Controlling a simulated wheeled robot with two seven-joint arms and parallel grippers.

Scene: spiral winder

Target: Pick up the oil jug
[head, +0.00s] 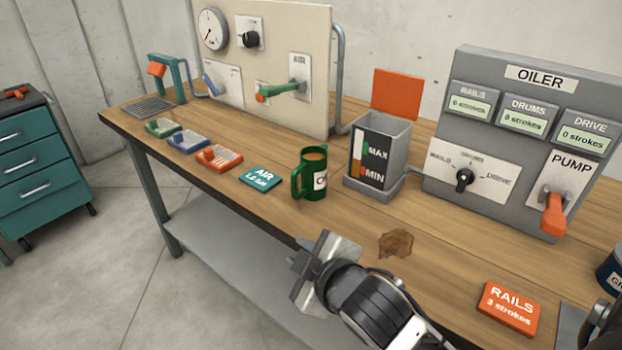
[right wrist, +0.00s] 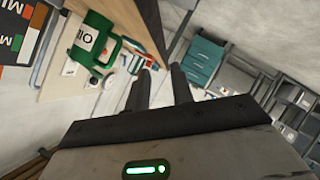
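The oil jug (head: 311,172) is a green jug with a handle on its left and a white label, standing upright on the wooden bench left of the grey tank. It also shows at the upper left of the right wrist view (right wrist: 103,42). My right gripper (head: 304,270) is at the bench's front edge, nearer to me than the jug and apart from it. In the right wrist view its two dark fingers (right wrist: 160,72) stand apart with nothing between them. My left gripper is not in view.
The grey tank (head: 393,152) with MAX and MIN marks stands beside the jug. An oiler panel (head: 450,132) stands at right, a gauge board (head: 285,35) behind. A teal AIR card (head: 260,179), small coloured trays, a brown stain (head: 396,242) and a RAILS card (head: 510,308) lie on the bench.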

